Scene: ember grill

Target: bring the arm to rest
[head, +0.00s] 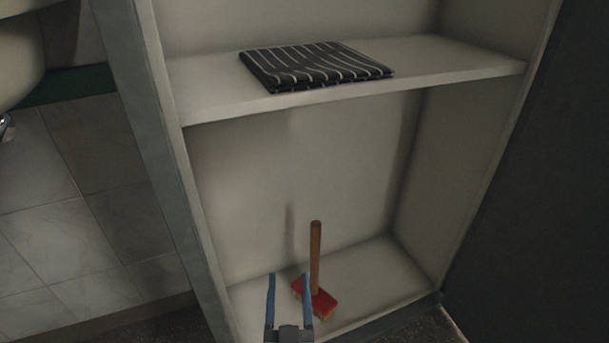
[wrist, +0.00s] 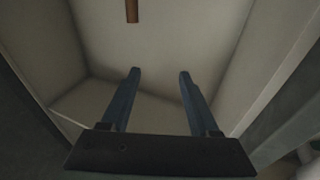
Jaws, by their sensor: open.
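My gripper (head: 288,282) is open, with two blue fingers apart and nothing between them. In the head view it is at the bottom, in front of the cabinet's lower compartment. In the wrist view the open fingers (wrist: 160,75) point into the pale compartment. A brush with a red head (head: 322,303) and an upright wooden handle (head: 315,255) stands on the compartment floor, just right of the gripper in the head view. One finger overlaps the brush head there; I cannot tell the gap. Part of a brown handle (wrist: 132,10) shows at the wrist view's top edge.
A folded black-and-white striped cloth (head: 315,67) lies on the shelf (head: 440,62) above. The cabinet's left side wall (head: 165,130) and a dark panel (head: 540,200) on the right bound the space. The compartment floor (head: 385,275) right of the brush is clear.

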